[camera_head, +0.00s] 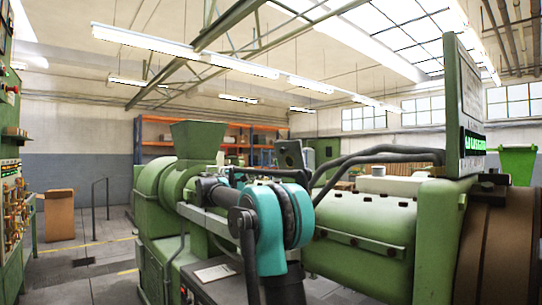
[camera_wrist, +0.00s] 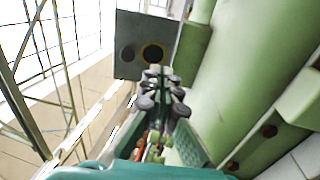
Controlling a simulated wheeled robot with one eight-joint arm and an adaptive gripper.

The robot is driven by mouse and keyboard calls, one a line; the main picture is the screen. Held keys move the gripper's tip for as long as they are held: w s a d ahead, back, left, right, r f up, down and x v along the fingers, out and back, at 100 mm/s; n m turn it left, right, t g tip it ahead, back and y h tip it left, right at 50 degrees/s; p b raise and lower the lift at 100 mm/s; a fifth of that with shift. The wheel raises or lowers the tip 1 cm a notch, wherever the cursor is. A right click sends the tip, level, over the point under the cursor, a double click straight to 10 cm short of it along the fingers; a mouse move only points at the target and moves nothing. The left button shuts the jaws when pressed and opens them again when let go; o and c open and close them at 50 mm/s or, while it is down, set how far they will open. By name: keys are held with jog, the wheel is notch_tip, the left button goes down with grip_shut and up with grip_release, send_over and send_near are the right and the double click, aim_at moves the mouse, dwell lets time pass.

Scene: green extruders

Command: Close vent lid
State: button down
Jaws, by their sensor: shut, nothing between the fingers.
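A dark grey square plate with round openings, which looks like the vent lid (camera_head: 289,153), stands raised above the green extruder (camera_head: 360,222), just behind my teal arm in the head view. It also shows at the top of the wrist view, with one dark round hole and a fainter round mark beside it. My gripper (camera_wrist: 160,82) points toward this plate in the wrist view, its dark fingers together and empty. The fingertips overlap the plate's lower edge in the picture; I cannot tell whether they touch it.
A green hopper (camera_head: 198,140) rises left of my arm. Black hoses (camera_head: 375,153) run to a tall control panel (camera_head: 461,105) at the right. A large green barrel (camera_wrist: 240,70) runs close along the right of the wrist view. Open floor lies at the left.

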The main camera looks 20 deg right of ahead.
notch_tip(320, 180, up, 4)
jog(key=w+a+h, duration=0.1)
jog(key=w+a, duration=0.1)
send_near(282, 151)
jog(key=shift+n+t, duration=0.3)
jog(key=shift+t, duration=0.1)
jog(key=x, duration=0.6)
jog(key=shift+d+f, duration=0.15)
jog(key=shift+d, duration=0.3)
